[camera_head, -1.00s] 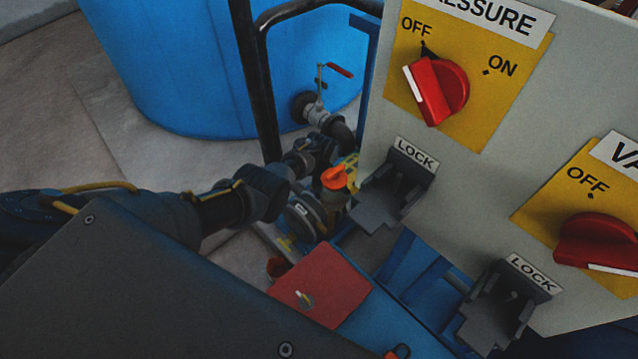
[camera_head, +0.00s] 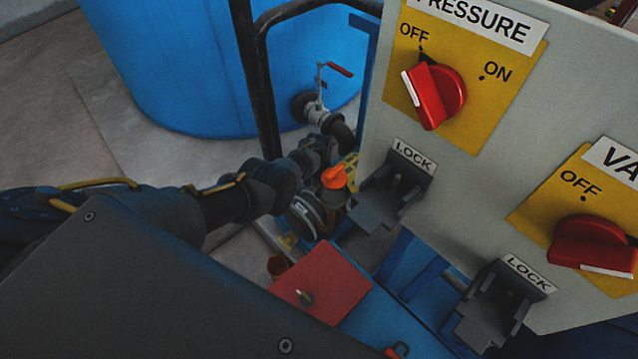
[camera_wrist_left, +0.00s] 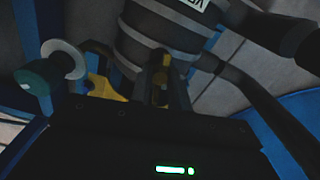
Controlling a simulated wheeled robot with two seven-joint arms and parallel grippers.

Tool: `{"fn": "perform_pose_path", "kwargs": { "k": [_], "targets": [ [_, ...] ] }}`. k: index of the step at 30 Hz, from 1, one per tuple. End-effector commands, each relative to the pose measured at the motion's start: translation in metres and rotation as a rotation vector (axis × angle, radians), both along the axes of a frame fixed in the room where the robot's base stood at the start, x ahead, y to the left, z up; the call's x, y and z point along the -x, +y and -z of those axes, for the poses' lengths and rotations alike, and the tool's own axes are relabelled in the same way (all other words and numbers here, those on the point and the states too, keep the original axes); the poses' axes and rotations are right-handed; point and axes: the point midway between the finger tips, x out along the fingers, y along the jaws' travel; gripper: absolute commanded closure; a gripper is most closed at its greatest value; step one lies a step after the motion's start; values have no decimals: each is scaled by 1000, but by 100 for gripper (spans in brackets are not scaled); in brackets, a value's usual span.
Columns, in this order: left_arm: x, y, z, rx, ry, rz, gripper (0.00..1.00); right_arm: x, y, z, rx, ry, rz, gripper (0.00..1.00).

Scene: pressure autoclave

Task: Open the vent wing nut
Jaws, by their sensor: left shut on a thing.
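In the left wrist view, the fingers of my left gripper (camera_wrist_left: 162,88) are shut on a small brass-yellow piece (camera_wrist_left: 165,60), which looks like the vent wing nut. It sits against a grey round vent body (camera_wrist_left: 165,40) with a white label seen upside down. In the head view, my left arm comes in from the left, and my left gripper (camera_head: 322,152) is small and dark behind the vent body (camera_head: 307,214); its fingertips cannot be made out. The wing nut's exact turn angle is too dim to read. My right gripper is not in view.
An orange handle (camera_head: 335,177) stands close beside the vent body. A red panel (camera_head: 322,285) lies in front. The control box with a red pressure switch (camera_head: 437,95) and grey lock brackets (camera_head: 390,195) fills the right. A blue tank (camera_head: 210,70) stands behind.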

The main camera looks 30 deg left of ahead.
Motion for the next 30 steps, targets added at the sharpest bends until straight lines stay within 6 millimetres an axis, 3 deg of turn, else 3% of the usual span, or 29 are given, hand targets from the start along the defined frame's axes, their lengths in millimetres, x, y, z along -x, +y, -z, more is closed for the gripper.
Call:
{"fn": "perform_pose_path", "kwargs": {
  "k": [9, 25, 26, 30],
  "targets": [
    [0, 0, 0, 1, -1, -116, 100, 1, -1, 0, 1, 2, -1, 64],
    [-1, 0, 0, 0, -2, -137, 100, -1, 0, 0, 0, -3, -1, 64],
    [-1, 0, 0, 0, -2, -137, 81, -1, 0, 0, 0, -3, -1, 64],
    [0, 0, 0, 0, -1, -137, 62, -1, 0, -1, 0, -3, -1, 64]
  ]
}}
